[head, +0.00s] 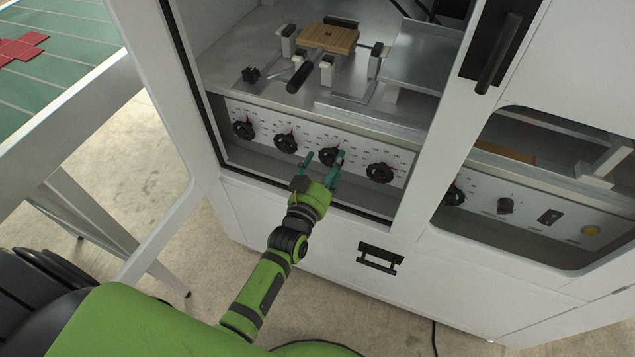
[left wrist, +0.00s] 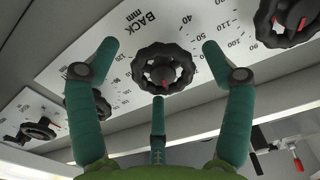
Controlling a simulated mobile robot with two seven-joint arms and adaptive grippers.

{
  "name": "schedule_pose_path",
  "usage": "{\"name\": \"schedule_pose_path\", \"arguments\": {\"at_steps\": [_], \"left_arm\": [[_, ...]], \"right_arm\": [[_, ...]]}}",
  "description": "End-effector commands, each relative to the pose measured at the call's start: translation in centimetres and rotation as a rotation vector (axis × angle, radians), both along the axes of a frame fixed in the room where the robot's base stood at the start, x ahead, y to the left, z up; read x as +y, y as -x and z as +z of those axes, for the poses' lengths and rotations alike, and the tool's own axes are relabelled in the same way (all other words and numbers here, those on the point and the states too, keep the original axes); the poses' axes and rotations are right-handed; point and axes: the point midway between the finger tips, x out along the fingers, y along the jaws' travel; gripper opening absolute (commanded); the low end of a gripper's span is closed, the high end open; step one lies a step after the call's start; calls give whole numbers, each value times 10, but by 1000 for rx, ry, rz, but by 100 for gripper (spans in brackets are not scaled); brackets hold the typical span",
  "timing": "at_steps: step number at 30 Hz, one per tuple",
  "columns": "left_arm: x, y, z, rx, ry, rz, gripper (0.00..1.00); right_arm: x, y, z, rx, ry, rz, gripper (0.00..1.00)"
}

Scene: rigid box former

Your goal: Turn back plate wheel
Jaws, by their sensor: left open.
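The back plate wheel is a black scalloped hand wheel (left wrist: 163,68) with a red pointer, on a white scale panel. The word "BACK" with "mm" is printed beside it in the left wrist view. In the head view it is the third wheel (head: 328,156) from the left in the row, partly covered by my gripper. My left gripper (head: 324,158) has green fingers and is open in front of this wheel. In the left wrist view the fingertips (left wrist: 160,54) stand apart on either side of the wheel, with a third finger below it. Contact cannot be told. My right gripper is not in view.
Similar wheels stand on both sides, including one at left (head: 243,130) and one at right (head: 380,172). A metal deck with a wooden block (head: 328,39) lies above the panel. The cabinet's door frame post (head: 424,150) stands to the right.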

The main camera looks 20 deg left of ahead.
Motion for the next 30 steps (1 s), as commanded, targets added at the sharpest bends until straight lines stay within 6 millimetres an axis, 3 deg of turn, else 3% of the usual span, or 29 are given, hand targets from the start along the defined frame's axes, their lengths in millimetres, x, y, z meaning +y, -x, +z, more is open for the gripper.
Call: {"name": "schedule_pose_path", "arguments": {"at_steps": [9, 15, 28, 30], "left_arm": [[3, 69, -2, 6, -1, -1, 81], [4, 96, -1, 5, -1, -1, 81], [4, 103, -1, 3, -1, -1, 81], [3, 100, -3, 0, -4, -6, 81]], "right_arm": [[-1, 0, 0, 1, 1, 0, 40], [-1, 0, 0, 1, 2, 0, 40], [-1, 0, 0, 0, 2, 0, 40], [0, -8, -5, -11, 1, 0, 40]]}}
